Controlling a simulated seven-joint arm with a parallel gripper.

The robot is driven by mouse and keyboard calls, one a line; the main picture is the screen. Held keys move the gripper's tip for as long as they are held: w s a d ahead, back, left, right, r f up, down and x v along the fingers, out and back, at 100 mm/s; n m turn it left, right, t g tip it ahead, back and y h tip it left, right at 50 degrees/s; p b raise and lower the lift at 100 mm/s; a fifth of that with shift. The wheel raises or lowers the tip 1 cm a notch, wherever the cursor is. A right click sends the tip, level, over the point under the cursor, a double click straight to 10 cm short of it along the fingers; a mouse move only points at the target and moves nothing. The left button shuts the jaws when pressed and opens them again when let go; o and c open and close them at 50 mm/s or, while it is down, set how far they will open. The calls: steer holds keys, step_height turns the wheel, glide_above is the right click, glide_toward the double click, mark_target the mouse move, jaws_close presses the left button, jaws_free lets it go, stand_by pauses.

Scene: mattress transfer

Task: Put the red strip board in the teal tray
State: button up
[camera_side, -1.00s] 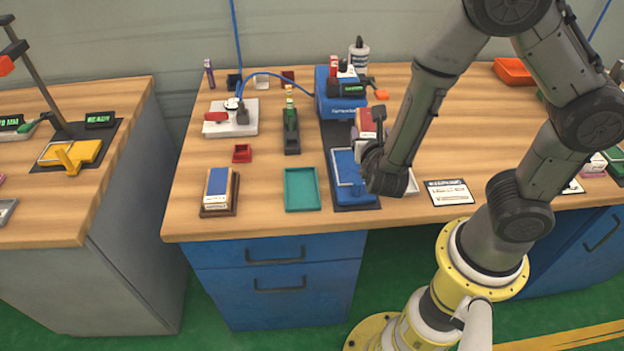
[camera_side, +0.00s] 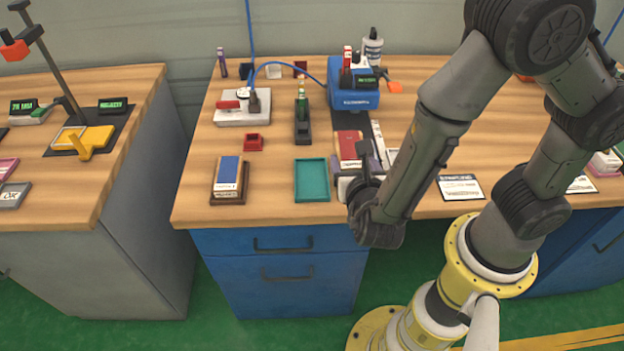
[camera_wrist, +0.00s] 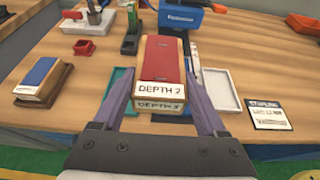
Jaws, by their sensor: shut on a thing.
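The red strip board (camera_wrist: 160,58) has a red top, wooden-coloured sides and a white end label reading "DEPTH 2". It lies between the purple fingers of my gripper (camera_wrist: 160,85), which is shut on it. In the side view the red board (camera_side: 349,145) sticks out beyond my gripper (camera_side: 362,172), right of the teal tray. The teal tray (camera_side: 297,181) is a shallow, empty rectangle near the front of the bench. In the wrist view the teal tray (camera_wrist: 119,90) is partly hidden by the left finger and the board.
A blue-topped block on a wooden base (camera_side: 228,178) stands left of the tray. A small red tray (camera_side: 253,142) and a dark upright fixture (camera_side: 302,128) stand behind it. A blue machine (camera_side: 353,90) is at the back. A white tray (camera_wrist: 220,90) and a printed card (camera_wrist: 267,114) lie right.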

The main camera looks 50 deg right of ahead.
steer(key=w+f, duration=0.2)
steer(key=w, duration=0.2)
glide_above(312, 190)
steer(key=f, duration=0.5)
steer(key=shift+s, duration=0.3)
steer(key=shift+w+f, duration=0.15)
steer(key=shift+f, duration=0.1)
steer(key=shift+w+f, duration=0.15)
steer(key=shift+f, duration=1.5)
steer(key=shift+f, duration=0.15)
steer(key=o, duration=1.5)
steer(key=shift+o, duration=0.2)
